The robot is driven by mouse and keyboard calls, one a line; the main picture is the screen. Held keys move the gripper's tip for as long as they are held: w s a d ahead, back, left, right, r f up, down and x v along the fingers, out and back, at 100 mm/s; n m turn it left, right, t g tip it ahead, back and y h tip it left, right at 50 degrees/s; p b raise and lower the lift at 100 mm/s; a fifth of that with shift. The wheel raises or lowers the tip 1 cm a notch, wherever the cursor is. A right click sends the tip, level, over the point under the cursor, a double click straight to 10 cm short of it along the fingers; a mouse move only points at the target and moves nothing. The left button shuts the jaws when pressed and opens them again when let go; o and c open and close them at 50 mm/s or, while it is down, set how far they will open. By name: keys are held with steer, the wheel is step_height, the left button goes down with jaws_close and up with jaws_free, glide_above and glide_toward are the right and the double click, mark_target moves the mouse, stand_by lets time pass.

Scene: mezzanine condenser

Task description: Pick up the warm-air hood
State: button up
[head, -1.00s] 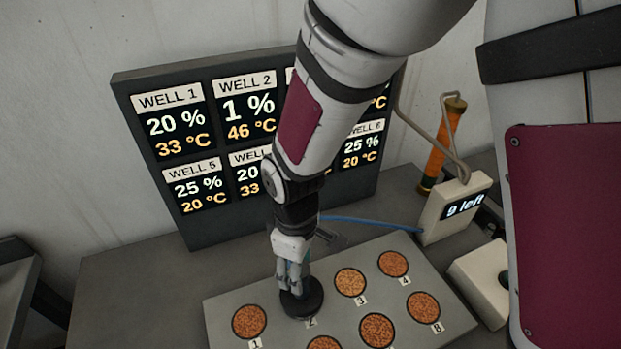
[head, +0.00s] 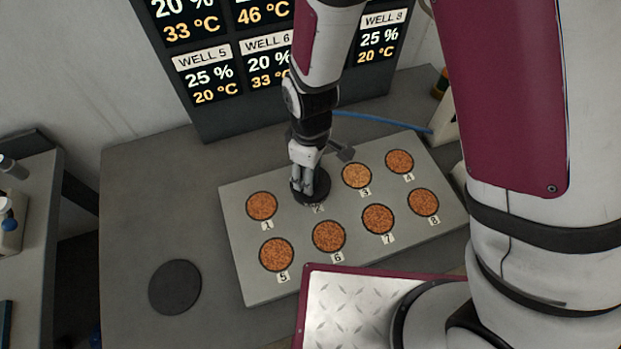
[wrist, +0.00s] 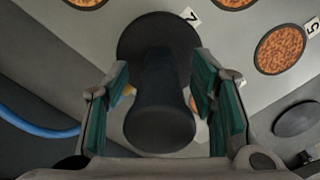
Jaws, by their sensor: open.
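The warm-air hood (head: 325,189) is a dark round piece standing over well 2 of the grey well plate (head: 238,230). In the wrist view, the hood (wrist: 158,125) shows a dark stem with a rounded knob rising from its wide disc. My gripper (head: 311,184) is right above the hood and partly hides it in the head view. In the wrist view, my gripper (wrist: 160,92) is open, with its green-padded fingers on either side of the stem. Gaps show between the pads and the stem.
Several open wells with orange-brown grains surround the hood, such as well 3 (head: 356,175). A dark round pad (head: 175,288) lies on bare bench at left. A well display board (head: 225,120) stands behind, and a blue hose (head: 385,121) runs along the back right.

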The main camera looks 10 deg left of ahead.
jaws_close()
steer(key=shift+r, duration=0.15)
